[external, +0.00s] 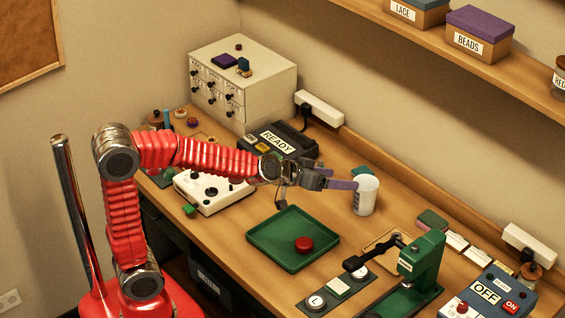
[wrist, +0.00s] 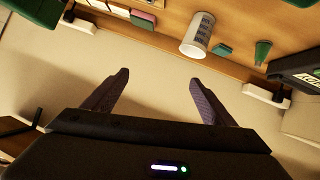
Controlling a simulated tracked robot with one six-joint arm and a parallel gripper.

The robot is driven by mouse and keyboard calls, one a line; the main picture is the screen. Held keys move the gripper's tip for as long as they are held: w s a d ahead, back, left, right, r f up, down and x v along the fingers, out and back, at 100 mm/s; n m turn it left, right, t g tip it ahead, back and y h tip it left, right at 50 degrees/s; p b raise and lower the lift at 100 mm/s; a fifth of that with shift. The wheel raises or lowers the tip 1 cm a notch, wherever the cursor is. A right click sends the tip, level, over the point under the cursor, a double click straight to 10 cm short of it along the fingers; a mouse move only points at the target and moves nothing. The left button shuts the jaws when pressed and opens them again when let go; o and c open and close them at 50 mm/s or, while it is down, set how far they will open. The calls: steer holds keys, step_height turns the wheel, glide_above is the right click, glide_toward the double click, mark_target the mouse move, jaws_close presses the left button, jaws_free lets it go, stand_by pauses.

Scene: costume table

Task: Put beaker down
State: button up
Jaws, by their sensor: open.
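The white beaker (external: 367,196) stands upright on the wooden table toward the back, right of the green tray. It also shows in the wrist view (wrist: 197,36), above the right fingertip in the picture, with grey marks on its side. My gripper (external: 345,181) is open and reaches toward the beaker from the left at about the height of its rim. In the wrist view my two dark fingers (wrist: 159,79) are spread wide with nothing between them. The beaker is outside the fingers and looks apart from them.
A green tray (external: 270,256) holding a red round piece (external: 304,244) lies in front. A green press (external: 421,257) stands to the right. A black device marked READY (external: 277,144) and a drawer cabinet (external: 262,82) are behind. A small teal block (wrist: 222,49) lies near the beaker.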

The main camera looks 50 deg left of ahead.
steer(key=s+a+f+g+y, duration=0.1)
steer(key=s+a+g, duration=0.1)
steer(key=s+a, duration=0.3)
steer(key=s+a+f+g, duration=0.2)
steer(key=s+a, duration=0.3)
steer(key=s, duration=0.9)
steer(key=s+a+f+g+y, duration=0.1)
steer(key=s+a, duration=0.4)
steer(key=s, duration=0.5)
steer(key=shift+s+a+f+m+g+y, duration=0.2)
steer(key=shift+f+m+g+y, duration=0.15)
steer(key=shift+g, duration=0.55)
